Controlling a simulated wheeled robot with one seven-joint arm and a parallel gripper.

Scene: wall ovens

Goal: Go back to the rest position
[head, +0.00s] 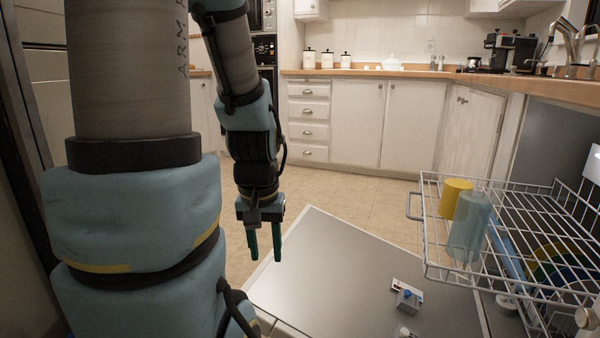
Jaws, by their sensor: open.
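My gripper (264,240) hangs at the end of my arm left of the picture's middle, fingers pointing down. Its two dark green fingers are apart, with nothing between them. It shows in front of the tiled floor, close to the left edge of the open dishwasher door (345,262). My arm's large near links cover the left part of the head view and hide what lies behind them.
The dishwasher's wire rack (428,240) is pulled out at the right. It holds a yellow cup (455,196) and a translucent bluish tumbler (467,230). Cabinets (356,122) and a wooden counter (375,73) line the back. Tiled floor (340,190) lies open before them.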

